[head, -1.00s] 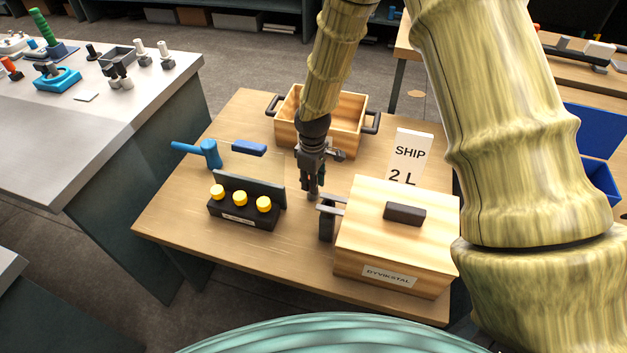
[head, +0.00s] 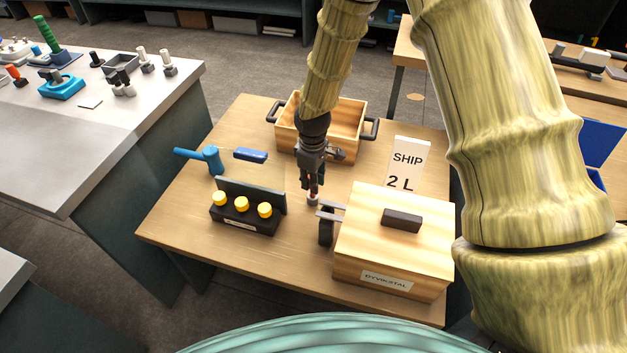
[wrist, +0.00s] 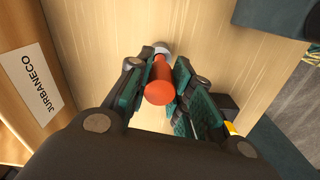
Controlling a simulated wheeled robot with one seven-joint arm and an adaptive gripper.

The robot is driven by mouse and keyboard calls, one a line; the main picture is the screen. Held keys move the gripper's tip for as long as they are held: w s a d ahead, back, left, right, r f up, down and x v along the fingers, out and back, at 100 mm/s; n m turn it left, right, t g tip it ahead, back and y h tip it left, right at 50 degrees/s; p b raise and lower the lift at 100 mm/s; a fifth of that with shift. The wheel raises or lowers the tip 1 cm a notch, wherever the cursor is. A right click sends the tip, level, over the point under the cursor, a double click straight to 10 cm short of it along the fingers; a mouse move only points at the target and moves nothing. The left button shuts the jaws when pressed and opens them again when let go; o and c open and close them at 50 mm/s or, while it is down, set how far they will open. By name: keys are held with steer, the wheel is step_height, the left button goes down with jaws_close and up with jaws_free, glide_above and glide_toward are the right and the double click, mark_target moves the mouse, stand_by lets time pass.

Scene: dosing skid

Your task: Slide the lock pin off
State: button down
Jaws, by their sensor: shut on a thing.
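My gripper (head: 313,188) is shut on a red-orange cylinder with a grey end, which looks like the lock pin (wrist: 160,82). In the wrist view the pin lies between the dark green finger pads, its grey end pointing away from the camera. In the head view the fingers point down just left of the lidded wooden box (head: 362,262). A dark bracket with grey bars, apparently the box's latch (head: 326,230), is beside the fingers. I cannot tell whether the pin's grey end touches the table.
An open wooden crate (head: 292,146) stands behind my gripper. A black holder with yellow knobs (head: 222,222) stands at left, with a blue mallet (head: 212,160) behind it. A SHIP sign (head: 408,160) is behind the box. Bare table (head: 190,250) lies at front left.

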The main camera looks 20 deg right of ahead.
steer(key=shift+r+p, duration=0.9)
steer(key=shift+r, duration=0.35)
